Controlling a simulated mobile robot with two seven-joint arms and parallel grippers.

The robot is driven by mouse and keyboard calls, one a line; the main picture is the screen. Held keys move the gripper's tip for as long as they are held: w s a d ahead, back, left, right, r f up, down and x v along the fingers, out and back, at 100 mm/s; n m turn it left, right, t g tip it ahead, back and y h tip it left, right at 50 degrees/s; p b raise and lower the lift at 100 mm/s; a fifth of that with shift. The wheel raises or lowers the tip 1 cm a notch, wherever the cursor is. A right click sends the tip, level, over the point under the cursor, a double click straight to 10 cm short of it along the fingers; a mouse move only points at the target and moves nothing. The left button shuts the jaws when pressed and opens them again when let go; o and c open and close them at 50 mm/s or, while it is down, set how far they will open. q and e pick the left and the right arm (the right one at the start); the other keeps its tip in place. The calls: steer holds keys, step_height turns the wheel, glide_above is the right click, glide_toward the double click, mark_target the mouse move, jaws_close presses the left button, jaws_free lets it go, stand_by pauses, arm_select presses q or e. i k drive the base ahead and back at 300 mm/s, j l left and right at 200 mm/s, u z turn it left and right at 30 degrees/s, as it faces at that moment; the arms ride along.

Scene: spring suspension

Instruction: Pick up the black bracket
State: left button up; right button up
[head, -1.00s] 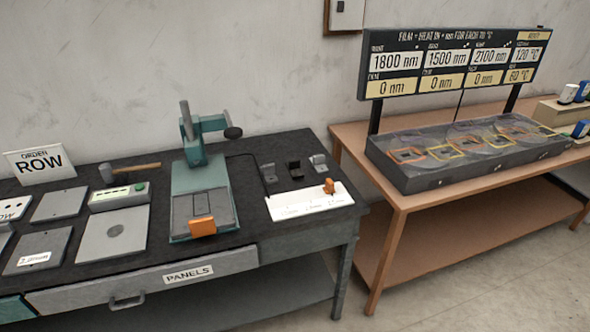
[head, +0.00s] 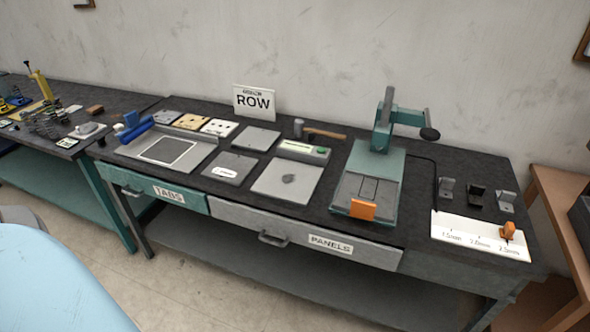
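The black bracket (head: 476,195) stands on the dark bench top near its right end. It sits between two grey brackets, one on its left (head: 446,188) and one on its right (head: 506,201), behind a white label board. Nothing touches it that I can see. Neither of my grippers shows in the head view.
The white board (head: 480,236) with an orange piece (head: 508,231) lies in front of the brackets. A green press (head: 375,165) stands left of them. Panels, a hammer (head: 318,132) and a ROW sign (head: 254,102) fill the bench further left. Another table (head: 560,215) adjoins on the right.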

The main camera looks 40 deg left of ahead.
mark_target(474, 192)
steer(key=u, duration=0.25)
steer(key=i+l+u, duration=0.1)
steer(key=u, duration=0.25)
steer(key=i+l+u, duration=0.1)
steer(key=l+u, duration=0.5)
steer(key=u, duration=0.15)
steer(key=l+u, duration=0.3)
steer(key=l, duration=0.75)
steer(key=i+l, duration=0.05)
